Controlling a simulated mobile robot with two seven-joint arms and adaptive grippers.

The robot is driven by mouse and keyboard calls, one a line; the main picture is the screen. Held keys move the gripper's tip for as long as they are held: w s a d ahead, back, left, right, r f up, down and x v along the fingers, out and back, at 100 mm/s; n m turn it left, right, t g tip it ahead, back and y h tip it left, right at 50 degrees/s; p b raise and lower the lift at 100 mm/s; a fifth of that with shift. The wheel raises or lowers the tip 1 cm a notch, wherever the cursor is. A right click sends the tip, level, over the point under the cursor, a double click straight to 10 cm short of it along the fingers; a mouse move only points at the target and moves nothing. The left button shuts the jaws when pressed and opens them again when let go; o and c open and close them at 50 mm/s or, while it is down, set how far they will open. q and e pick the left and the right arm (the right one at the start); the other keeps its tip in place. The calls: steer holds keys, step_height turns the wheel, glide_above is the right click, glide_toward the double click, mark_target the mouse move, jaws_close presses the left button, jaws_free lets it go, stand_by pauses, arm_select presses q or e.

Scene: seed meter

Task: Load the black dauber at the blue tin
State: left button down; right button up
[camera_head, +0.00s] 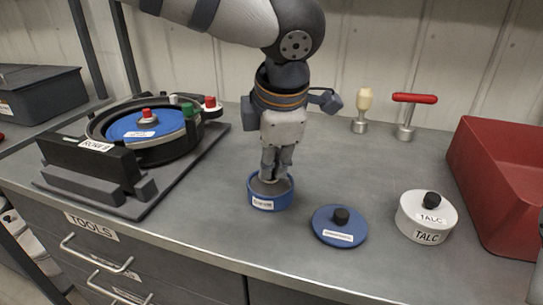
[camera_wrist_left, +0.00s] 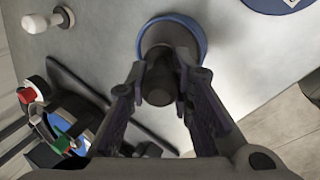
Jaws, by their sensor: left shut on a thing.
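The blue tin (camera_head: 284,201) stands open on the bench in the middle of the head view, with a white label on its front. My left gripper (camera_head: 274,177) points straight down, its fingertips at the tin's mouth. In the left wrist view my left gripper (camera_wrist_left: 158,88) is shut on the black dauber (camera_wrist_left: 157,82), a dark round-ended piece between the fingers. The blue tin's rim (camera_wrist_left: 200,33) shows behind it. In the head view the fingers hide most of the dauber, and I cannot tell whether its tip touches the contents.
A blue lid (camera_head: 325,226) with a black knob lies right of the tin, then a white talc tin (camera_head: 411,222) and a red bin (camera_head: 490,190). A cream-handled tool (camera_head: 365,105) and red T-handle (camera_head: 409,115) stand behind. The seed meter (camera_head: 120,140) is left.

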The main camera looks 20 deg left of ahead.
arm_select(q)
steer(key=shift+f, duration=0.75)
stand_by(1.3)
steer(key=shift+r, duration=3.55)
